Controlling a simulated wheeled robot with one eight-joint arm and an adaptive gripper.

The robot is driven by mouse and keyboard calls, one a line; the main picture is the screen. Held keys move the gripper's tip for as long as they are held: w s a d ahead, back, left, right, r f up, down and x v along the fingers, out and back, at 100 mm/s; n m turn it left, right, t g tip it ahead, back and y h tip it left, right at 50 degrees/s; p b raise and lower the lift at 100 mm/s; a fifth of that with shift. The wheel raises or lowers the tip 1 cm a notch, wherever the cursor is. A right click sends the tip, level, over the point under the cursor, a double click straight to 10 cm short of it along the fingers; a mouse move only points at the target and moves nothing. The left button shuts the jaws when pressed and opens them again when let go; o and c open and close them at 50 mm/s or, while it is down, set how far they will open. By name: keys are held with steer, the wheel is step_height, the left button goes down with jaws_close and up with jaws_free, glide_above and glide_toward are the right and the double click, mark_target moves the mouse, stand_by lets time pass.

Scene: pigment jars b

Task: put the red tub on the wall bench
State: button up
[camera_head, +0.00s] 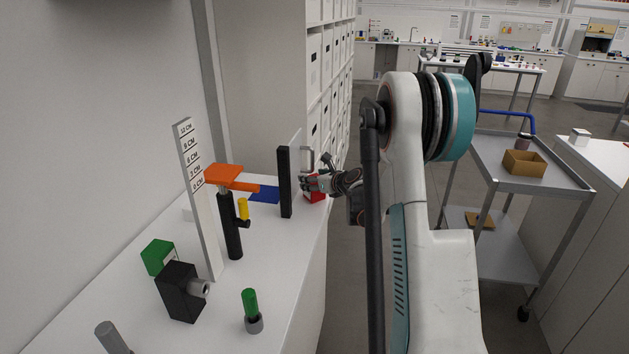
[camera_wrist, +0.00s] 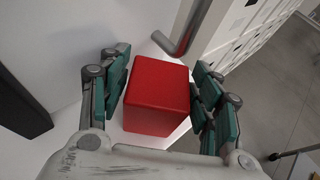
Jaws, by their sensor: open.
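The red tub (camera_wrist: 157,96) is a plain red block shape standing on a white bench top in the wrist view. My gripper (camera_wrist: 160,95) is open around it, with one teal-padded finger on each side. The left pads are very close to the tub; I cannot tell whether they touch it. In the head view a small part of the red tub (camera_head: 315,195) shows below my gripper (camera_head: 316,184), near the right edge of the white bench (camera_head: 220,312) along the wall. The fingers hide the rest of it.
A black upright post (camera_head: 285,182) stands just left of my gripper. A grey bent handle (camera_wrist: 186,30) is close behind the tub. A grey cart (camera_head: 545,183) is at right.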

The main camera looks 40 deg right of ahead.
steer(key=p+v, duration=0.3)
steer(key=v, duration=0.9)
